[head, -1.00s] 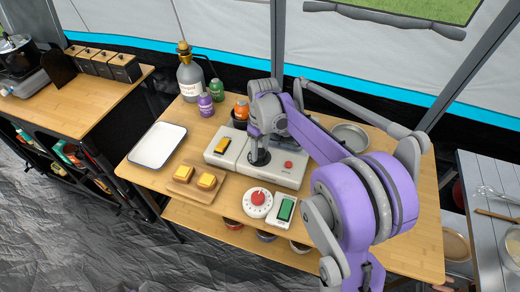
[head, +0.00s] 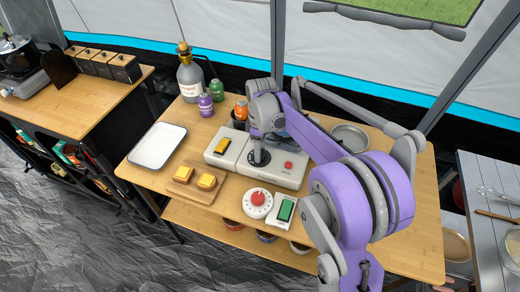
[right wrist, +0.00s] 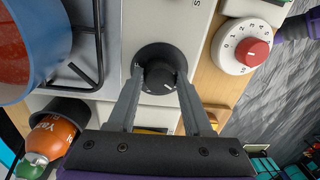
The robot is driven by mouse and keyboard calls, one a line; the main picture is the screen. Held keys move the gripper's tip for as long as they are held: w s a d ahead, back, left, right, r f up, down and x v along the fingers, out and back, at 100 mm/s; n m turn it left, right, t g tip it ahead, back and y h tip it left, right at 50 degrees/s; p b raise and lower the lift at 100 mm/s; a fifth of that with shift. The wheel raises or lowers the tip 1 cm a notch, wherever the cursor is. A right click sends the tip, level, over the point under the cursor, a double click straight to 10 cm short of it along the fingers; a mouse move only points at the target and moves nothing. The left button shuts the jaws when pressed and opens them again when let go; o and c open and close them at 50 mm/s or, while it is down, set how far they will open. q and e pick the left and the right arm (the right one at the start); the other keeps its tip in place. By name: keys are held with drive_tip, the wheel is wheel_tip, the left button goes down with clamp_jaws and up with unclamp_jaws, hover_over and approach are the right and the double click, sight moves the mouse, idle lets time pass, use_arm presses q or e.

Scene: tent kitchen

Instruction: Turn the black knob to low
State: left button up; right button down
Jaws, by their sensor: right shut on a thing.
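The black knob (right wrist: 160,74) sits on the pale front panel of the stove (head: 289,172), on a round dark base. A small white mark shows near its lower right edge in the right wrist view. My right gripper (right wrist: 160,80) has its two grey fingers on opposite sides of the knob and is shut on it. In the head view my right gripper (head: 260,144) points down at the panel, and the knob is mostly hidden beneath it. The lettering around the knob is too small or covered to read. My left gripper is not in view.
A blue pot (right wrist: 52,28) with red contents stands on the burner beside the knob. A white timer with a red dial (head: 258,198), a yellow-topped board (head: 190,194), a white tray (head: 157,146) and several bottles surround the stove. A red button (head: 289,164) is right of the knob.

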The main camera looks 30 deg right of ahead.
drive_tip(key=shift+c, duration=1.6)
unclamp_jaws()
wheel_tip(320, 180, up, 11)
drive_tip(key=shift+w+d+p, duration=0.2)
drive_tip(key=shift+d+p, duration=0.05)
drive_tip(key=shift+p, duration=0.15)
drive_tip(key=shift+f, duration=0.1)
drive_tip(key=s+a+f+m+t+p, duration=0.1)
drive_tip(key=s+a+f+m+t, duration=0.2)
drive_tip(key=s, duration=0.8)
drive_tip(key=s+a+f+m+t+p, duration=0.1)
drive_tip(key=s+a+f+m+t, duration=0.1)
drive_tip(key=s+a+f+m, duration=0.3)
drive_tip(key=s+a, duration=0.3)
drive_tip(key=s, duration=0.2)
drive_tip(key=shift+s+m+t, duration=0.35)
drive_tip(key=shift+m+t, duration=0.05)
